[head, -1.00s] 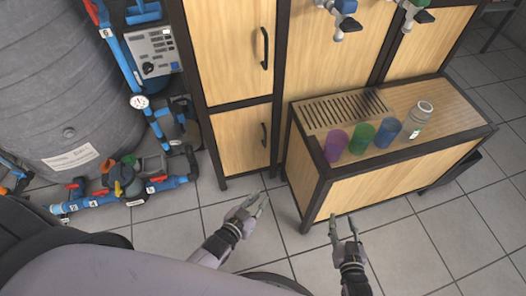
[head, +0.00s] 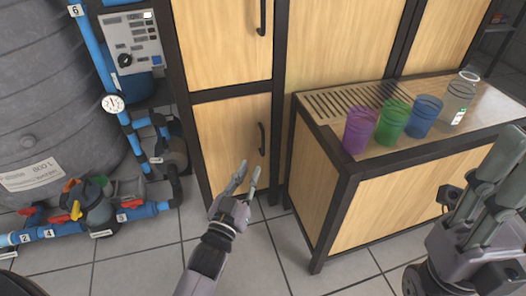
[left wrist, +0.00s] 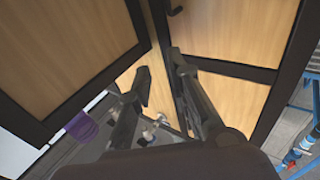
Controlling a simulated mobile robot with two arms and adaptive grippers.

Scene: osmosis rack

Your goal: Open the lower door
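The lower door (head: 230,145) is a light wood panel in a dark frame, flush with the tall cabinet and looking shut. Its dark vertical handle (head: 261,139) is near its right edge. My left gripper (head: 248,168) is open and empty, just below the handle in the picture, and does not seem to touch it. The left wrist view looks upside down: the lower door (left wrist: 240,30) and its handle (left wrist: 176,10) are at the top, past my spread left fingers (left wrist: 160,75). My right gripper (head: 512,160) looks open and empty at the right edge, partly cut off.
A low bench (head: 345,172) juts out right of the lower door, with purple (head: 359,130), green (head: 393,120) and blue (head: 424,116) cups and a clear jar (head: 458,103). Blue pipes with valves (head: 88,200) and a grey tank (head: 45,110) stand left. Tiled floor is free in front.

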